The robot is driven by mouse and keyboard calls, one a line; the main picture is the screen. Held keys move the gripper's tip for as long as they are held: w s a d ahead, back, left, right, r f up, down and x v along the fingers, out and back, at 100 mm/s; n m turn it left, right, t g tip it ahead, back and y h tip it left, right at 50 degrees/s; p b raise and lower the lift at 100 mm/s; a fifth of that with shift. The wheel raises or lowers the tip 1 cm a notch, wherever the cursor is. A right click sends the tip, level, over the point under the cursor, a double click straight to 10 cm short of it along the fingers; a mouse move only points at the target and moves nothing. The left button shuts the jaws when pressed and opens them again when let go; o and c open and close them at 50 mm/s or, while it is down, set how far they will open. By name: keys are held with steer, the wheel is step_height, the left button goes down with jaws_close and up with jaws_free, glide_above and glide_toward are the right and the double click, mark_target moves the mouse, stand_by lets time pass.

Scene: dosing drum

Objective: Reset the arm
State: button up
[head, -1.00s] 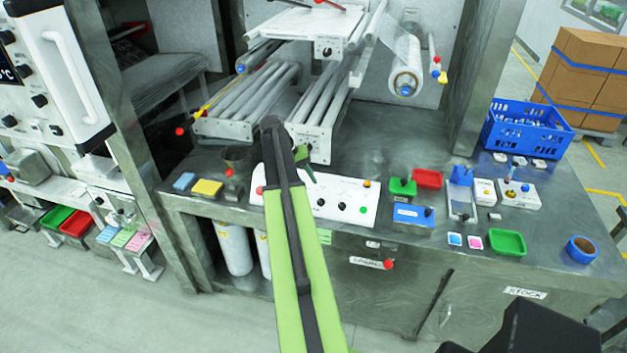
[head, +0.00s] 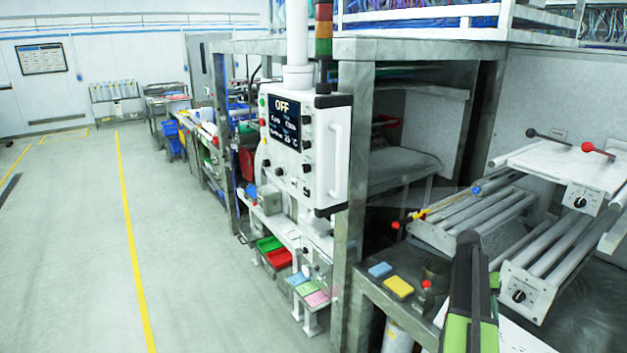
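My own green and black arm rises from the bottom edge at the right of the head view, in front of the roller machine (head: 480,215) and the steel bench. The arm's black upper end stands near the rollers; I cannot tell whether it touches anything. A small green part shows just right of that end, and I cannot tell whether it belongs to my gripper. My gripper's fingers cannot be made out, so its opening and anything in it are hidden.
A white control panel (head: 305,150) reading OFF stands left of the arm on a steel frame. A blue pad (head: 380,269), a yellow pad (head: 398,286) and a red knob (head: 426,284) are on the bench (head: 375,295). The floor (head: 70,260) at left is open, with a yellow line (head: 130,240).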

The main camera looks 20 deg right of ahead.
steer(key=w+a+f+n+t+b, duration=0.15)
steer(key=w+a, duration=0.25)
steer(key=a, duration=0.5)
steer(key=w+a+f+n+b, duration=0.2)
steer(key=w+a+f, duration=0.15)
steer(key=a, duration=0.55)
steer(key=w+a+f+n+t+b, duration=0.15)
steer(key=w+a, duration=0.25)
steer(key=a, duration=0.5)
steer(key=s+a+f+n+y+b, duration=0.1)
steer(key=s+a, duration=0.1)
steer(key=a, duration=0.7)
steer(key=s+a+f+n+y+b, duration=0.1)
steer(key=s+a+f+n, duration=0.1)
steer(key=a, duration=0.7)
steer(key=s+a+f+n+y+b, duration=0.1)
steer(key=s+a+n, duration=0.1)
steer(key=a, duration=0.6)
steer(key=shift+a+f+t, duration=0.25)
steer(key=shift+a+t, duration=0.15)
steer(key=shift+s+d, duration=0.1)
steer(key=shift+d, duration=0.05)
